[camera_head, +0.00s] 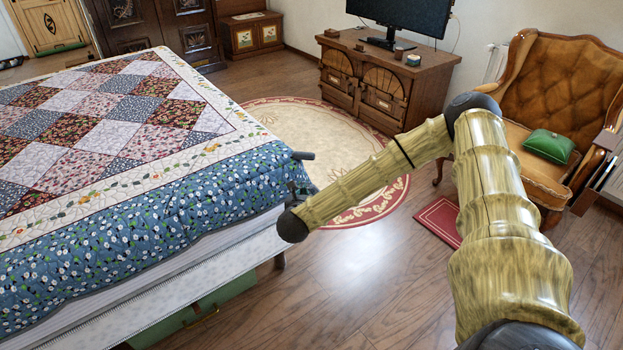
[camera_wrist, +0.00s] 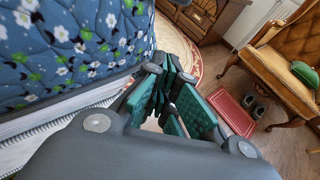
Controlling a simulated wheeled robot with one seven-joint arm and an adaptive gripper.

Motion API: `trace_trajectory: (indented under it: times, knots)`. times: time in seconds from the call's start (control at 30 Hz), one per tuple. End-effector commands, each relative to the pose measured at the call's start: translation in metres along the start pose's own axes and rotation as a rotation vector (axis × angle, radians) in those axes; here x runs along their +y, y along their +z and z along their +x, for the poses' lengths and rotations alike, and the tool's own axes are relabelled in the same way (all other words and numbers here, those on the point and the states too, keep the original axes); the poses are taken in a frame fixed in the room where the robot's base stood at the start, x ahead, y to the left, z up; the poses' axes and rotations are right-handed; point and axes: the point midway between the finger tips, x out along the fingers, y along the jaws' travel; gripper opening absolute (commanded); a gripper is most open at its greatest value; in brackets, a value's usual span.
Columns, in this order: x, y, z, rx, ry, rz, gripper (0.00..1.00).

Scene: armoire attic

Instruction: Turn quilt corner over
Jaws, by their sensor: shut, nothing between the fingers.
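The patchwork quilt (camera_head: 130,110) covers the bed, with a light floral band and a blue floral border. It lies flat on top and its blue border hangs over the near side. Its near right corner is partly hidden behind my arm and gripper. My gripper (camera_head: 302,187) is beside that corner, at the bed's edge. In the wrist view, the quilt's blue border (camera_wrist: 65,50) fills the upper left, and my gripper (camera_wrist: 172,75) has its fingers shut with no cloth between them, just right of the quilt's edge.
The white mattress side (camera_head: 150,275) shows below the quilt, with a green box (camera_head: 205,312) under the bed. A round rug (camera_head: 300,125) lies on the wooden floor. A cabinet (camera_head: 375,80), a leather armchair (camera_head: 570,90) and a red mat (camera_head: 440,220) are to the right.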

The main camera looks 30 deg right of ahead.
Motion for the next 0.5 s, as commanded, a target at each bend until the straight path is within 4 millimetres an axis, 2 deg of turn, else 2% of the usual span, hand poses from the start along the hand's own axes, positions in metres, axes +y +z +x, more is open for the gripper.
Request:
trace_trajectory:
  times: [0.27, 0.5]
  knots:
    - [-0.008, 0.005, 0.022, -0.011, -0.025, 0.047, 0.00]
    - [-0.007, 0.005, 0.060, -0.011, -0.022, 0.045, 0.00]
